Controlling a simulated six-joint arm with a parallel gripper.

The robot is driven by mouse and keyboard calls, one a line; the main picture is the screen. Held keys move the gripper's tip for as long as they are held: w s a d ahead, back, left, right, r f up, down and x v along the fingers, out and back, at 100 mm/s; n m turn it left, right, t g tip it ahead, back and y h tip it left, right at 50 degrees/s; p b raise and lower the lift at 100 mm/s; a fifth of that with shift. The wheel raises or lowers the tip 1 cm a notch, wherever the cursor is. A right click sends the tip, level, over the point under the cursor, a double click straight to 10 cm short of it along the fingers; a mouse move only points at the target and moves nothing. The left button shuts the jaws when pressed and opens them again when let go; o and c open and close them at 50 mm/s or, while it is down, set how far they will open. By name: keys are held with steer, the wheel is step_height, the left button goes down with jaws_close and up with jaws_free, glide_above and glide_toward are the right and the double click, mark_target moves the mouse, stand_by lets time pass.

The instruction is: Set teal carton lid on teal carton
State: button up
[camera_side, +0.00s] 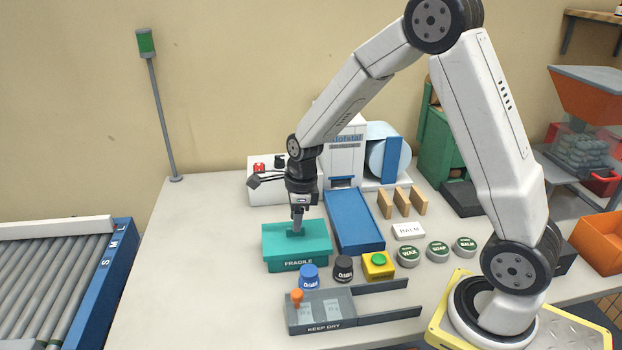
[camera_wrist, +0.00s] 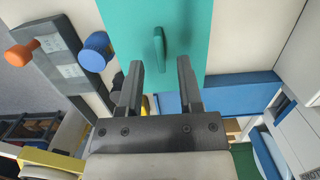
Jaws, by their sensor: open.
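The teal carton (camera_side: 298,265) stands on the table with "FRAGILE" on its front. The teal carton lid (camera_side: 275,242) lies on top of it, looking level, with a raised teal handle in its middle. In the wrist view the lid (camera_wrist: 190,25) fills the upper middle, and its handle stands ahead of my fingers, in line with the gap between them. My gripper (camera_side: 298,226) is right above the lid at the handle, pointing down. It is open in the wrist view (camera_wrist: 159,66), with nothing pinched. The carton's inside is hidden by the lid.
A blue tray (camera_side: 353,220) lies close to the right. The table to the left is clear.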

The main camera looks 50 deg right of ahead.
step_height(320, 180, up, 11)
steer(key=s, duration=0.1)
steer(key=shift+d+f, duration=0.2)
steer(key=shift+d, duration=0.25)
stand_by(0.5)
steer(key=n, duration=1.4)
glide_toward(307, 241)
steer(key=s+a+r, duration=0.2)
steer(key=s+a, duration=0.1)
steer(key=s, duration=0.1)
steer(key=s+a+f+n+t+h, duration=0.1)
steer(key=s+f+n, duration=0.2)
steer(key=n, duration=1)
steer(key=shift+s+a+t, duration=0.3)
steer(key=shift+s, duration=1.15)
